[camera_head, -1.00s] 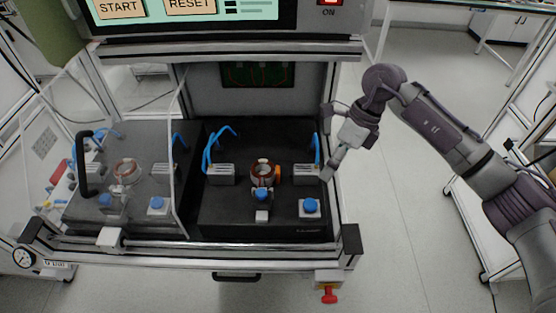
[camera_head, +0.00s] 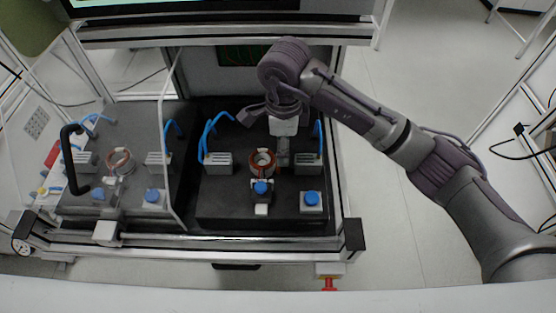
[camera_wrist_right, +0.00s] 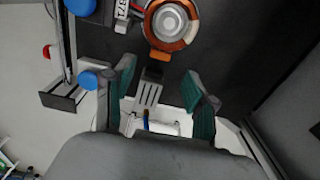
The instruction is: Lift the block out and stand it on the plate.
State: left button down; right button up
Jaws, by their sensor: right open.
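A copper-wound ring (camera_head: 263,162) with a pale centre sits on the dark plate (camera_head: 232,212) of the right-hand station; it also shows at the top of the wrist view (camera_wrist_right: 171,24). A grey slotted block (camera_head: 309,163) stands right of the ring, with a blue tube at its back. In the wrist view, the grey slotted block (camera_wrist_right: 148,96) lies between my right gripper's teal-padded fingers. My right gripper (camera_wrist_right: 160,76) is open, and I see nothing held. In the head view, my right gripper (camera_head: 284,150) is over the station, just right of the ring. My left gripper is not in view.
Blue buttons (camera_head: 311,199) stand at the station's front, and another grey block (camera_head: 219,162) is left of the ring. A similar station (camera_head: 120,161) stands on the left, beyond a clear panel edge. A metal frame rail (camera_head: 215,243) runs along the front.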

jog(key=shift+f, duration=0.3)
jog(key=f, duration=0.1)
jog(key=f+p, duration=0.2)
jog(key=shift+s+a+f, duration=0.2)
jog(key=shift+a+f, duration=0.05)
jog(key=shift+w+f, duration=0.1)
jog(key=shift+f, duration=0.5)
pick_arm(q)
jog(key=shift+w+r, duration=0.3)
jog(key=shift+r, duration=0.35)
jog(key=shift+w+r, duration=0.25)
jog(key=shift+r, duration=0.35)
pick_arm(e)
jog(key=c, duration=0.9)
